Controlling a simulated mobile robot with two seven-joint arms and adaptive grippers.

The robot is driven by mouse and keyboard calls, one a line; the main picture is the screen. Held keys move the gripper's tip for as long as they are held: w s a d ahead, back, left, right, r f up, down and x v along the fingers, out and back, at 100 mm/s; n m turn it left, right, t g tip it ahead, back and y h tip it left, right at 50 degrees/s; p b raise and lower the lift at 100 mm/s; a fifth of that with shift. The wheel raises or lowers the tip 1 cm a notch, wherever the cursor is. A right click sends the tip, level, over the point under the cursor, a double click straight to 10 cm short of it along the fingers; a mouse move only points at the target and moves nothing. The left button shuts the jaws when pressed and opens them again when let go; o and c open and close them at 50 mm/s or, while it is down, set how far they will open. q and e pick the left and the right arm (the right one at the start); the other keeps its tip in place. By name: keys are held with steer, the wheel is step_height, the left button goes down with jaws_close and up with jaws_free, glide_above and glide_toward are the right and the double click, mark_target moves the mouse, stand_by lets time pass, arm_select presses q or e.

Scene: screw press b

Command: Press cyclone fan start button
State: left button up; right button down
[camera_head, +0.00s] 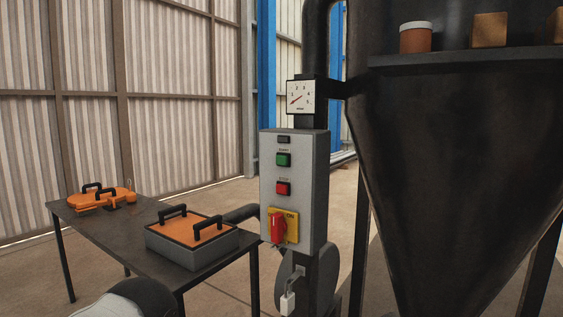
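The grey control box (266,205) stands upright on a post in the middle of the head view. A green button (283,160), likely the start button, sits near its top, with a label above it too small to read. A red button (283,188) is below it. Lower down is a red rotary switch (278,228) on a yellow plate (292,218) marked ON. A white and black piece at the bottom left edge seems to be part of my arm. No gripper fingers show, and neither gripper is at the box.
A dark table (119,239) on the left holds an orange-topped box (192,231) with black handles and orange tools (98,198). The large dark cyclone cone (460,150) fills the right. A gauge (300,96) is above the box, and a padlock (288,302) hangs below.

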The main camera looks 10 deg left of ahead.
arm_select(q)
steer(key=shift+c, duration=0.3)
jaws_close()
stand_by(1.1)
